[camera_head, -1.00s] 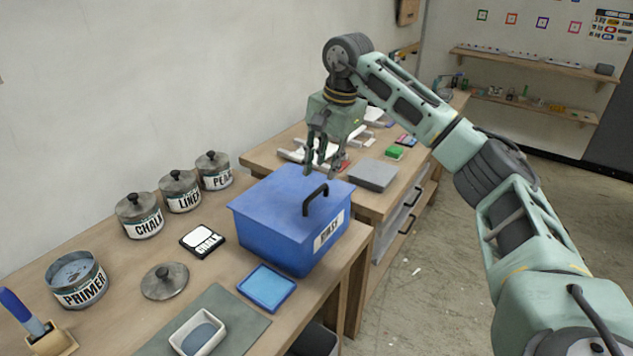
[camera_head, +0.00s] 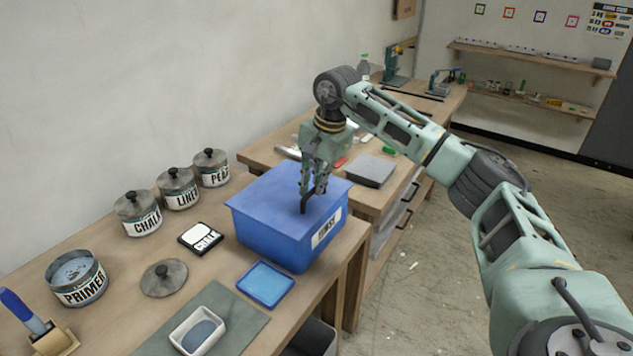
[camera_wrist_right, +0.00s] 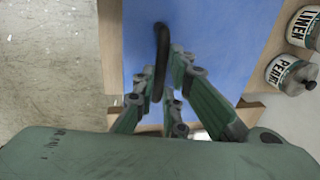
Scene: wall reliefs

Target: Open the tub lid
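The blue tub (camera_head: 262,238) stands on the workbench with its flat blue lid (camera_head: 262,200) on it, and the lid looks closed. A black arched handle (camera_head: 304,207) is on the lid, partly hidden by my right gripper (camera_head: 308,188). In the right wrist view the dark handle (camera_wrist_right: 161,48) lies between the fingers of my right gripper (camera_wrist_right: 163,64). The fingers look spread, with a small gap on one side; contact on the other side is unclear. My left gripper is not in view.
Lidded tins including the chalk tin (camera_head: 140,214) stand by the wall. An open primer tin (camera_head: 76,278), a loose round lid (camera_head: 165,278), a blue tray (camera_head: 266,284) and a white dish (camera_head: 197,331) are nearby. A grey box (camera_head: 370,171) sits behind the tub.

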